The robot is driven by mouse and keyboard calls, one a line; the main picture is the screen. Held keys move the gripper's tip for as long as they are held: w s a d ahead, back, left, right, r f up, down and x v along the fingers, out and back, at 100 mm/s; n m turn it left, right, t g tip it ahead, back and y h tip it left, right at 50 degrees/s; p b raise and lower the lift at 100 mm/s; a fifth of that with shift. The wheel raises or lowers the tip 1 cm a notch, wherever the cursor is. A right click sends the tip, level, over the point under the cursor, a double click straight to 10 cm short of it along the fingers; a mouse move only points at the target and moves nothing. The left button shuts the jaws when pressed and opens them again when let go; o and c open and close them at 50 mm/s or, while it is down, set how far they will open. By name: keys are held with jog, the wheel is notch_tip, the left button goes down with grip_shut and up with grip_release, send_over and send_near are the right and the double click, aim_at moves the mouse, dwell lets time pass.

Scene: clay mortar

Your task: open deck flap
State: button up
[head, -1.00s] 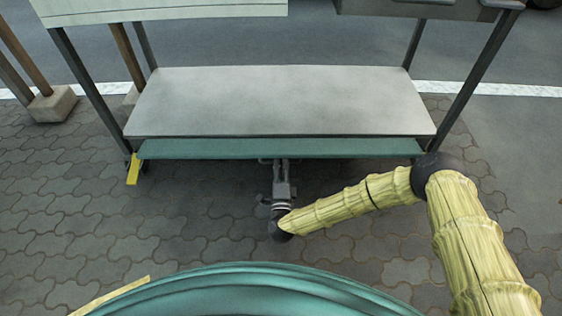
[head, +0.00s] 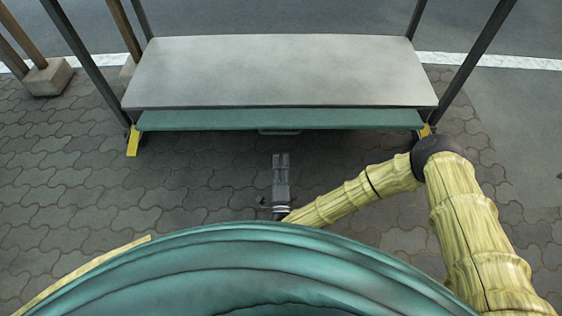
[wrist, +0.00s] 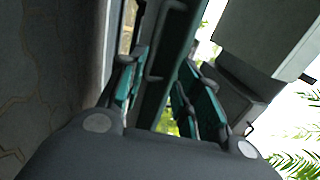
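The deck flap (head: 215,120) is a long teal panel along the front edge of the grey deck (head: 280,70). A small pale handle (head: 280,132) shows at its lower edge in the head view. In the wrist view, the flap (wrist: 162,88) runs up the middle as a dark teal strip, with the grey bar handle (wrist: 150,52) on it. My gripper (head: 281,157) is in front of the handle, apart from it in the head view. In the wrist view, the fingers (wrist: 160,85) are spread and hold nothing. I cannot tell the flap's exact tilt.
Yellow brackets stand at the flap's left end (head: 132,140) and right end (head: 425,131). Dark posts (head: 86,62) rise at the deck's corners. Concrete-footed wooden posts (head: 47,78) stand at the left. The paving (head: 200,175) before the deck is clear.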

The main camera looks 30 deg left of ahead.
aim_at(280, 124)
jog(key=c, duration=0.6)
jog(key=shift+s+a+m, duration=0.15)
jog(key=shift+m, duration=0.35)
grip_shut()
jog(key=s+a+f+m+g+p, duration=0.2)
jog(key=s+a+m+p, duration=0.2)
jog(key=m, duration=1.3)
jog(key=w+a+r+b, duration=0.4)
jog(key=w+a+b, duration=0.1)
jog(key=w, duration=0.4)
jog(key=shift+w+r+h+b, duration=0.15)
jog(key=shift+r+h+b, duration=0.2)
jog(key=shift+b, duration=0.2)
